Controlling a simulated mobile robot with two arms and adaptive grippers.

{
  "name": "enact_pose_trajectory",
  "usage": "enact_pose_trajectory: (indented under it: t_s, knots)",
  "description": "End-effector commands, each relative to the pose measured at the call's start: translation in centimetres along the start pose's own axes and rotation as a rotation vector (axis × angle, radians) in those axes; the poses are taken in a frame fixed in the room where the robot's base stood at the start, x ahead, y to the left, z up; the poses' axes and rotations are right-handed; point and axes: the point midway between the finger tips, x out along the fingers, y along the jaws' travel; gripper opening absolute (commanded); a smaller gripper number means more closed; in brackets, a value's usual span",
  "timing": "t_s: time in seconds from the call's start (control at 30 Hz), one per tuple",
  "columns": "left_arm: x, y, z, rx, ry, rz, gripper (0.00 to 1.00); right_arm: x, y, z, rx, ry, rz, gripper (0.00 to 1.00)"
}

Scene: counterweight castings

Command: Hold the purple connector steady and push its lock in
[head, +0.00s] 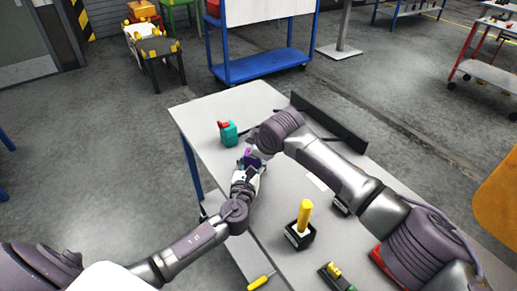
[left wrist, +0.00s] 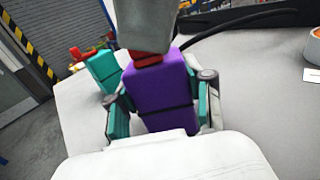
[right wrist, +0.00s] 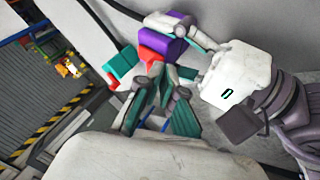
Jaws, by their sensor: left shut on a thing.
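The purple connector (head: 252,159) is above the near-left part of the table, between the finger pads of my left gripper (head: 246,170). The left wrist view shows the purple body (left wrist: 158,92) gripped from both sides, with its red lock (left wrist: 149,60) on top. My right gripper (head: 257,149) reaches over it from the right. In the left wrist view a grey part of my right gripper is right above the red lock, seemingly touching it. In the right wrist view its fingertips (right wrist: 164,75) look close together beside the red lock (right wrist: 152,54). The exact contact is hidden.
A teal connector (head: 229,134) with a red lock stands left of the grippers on the grey table (head: 205,110). A yellow-handled tool in a black holder (head: 300,236), a yellow screwdriver (head: 261,281) and a dark rail (head: 330,122) are also there. The table's far-left corner is clear.

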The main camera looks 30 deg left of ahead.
Motion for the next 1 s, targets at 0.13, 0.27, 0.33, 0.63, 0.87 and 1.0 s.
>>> enact_pose_trajectory:
  t_s: [0.13, 0.27, 0.33, 0.63, 0.87, 1.0]
  knots:
    - [0.0, 0.2, -0.2, 0.000, 0.005, 0.004, 0.10, -2.5, 0.0, -0.2, -0.004, 0.006, 0.001, 0.00]
    - [0.0, 0.3, -0.2, 0.001, 0.005, 0.005, 0.10, -4.8, -0.1, -0.3, -0.004, 0.007, 0.000, 0.00]
    - [0.1, 0.3, -0.2, 0.001, 0.005, 0.006, 0.10, -6.0, -0.1, -0.3, -0.004, 0.007, -0.001, 0.00]
    - [0.1, 0.4, -0.3, 0.002, 0.005, 0.008, 0.10, -8.7, -0.2, -0.4, -0.003, 0.005, -0.004, 0.00]
    - [0.1, 0.4, -0.3, 0.002, 0.005, 0.008, 0.10, -8.7, -0.3, -0.4, -0.003, 0.006, -0.005, 0.00]
    - [0.1, 0.4, -0.3, 0.002, 0.006, 0.008, 0.10, -8.7, -0.3, -0.4, -0.003, 0.006, -0.005, 0.00]
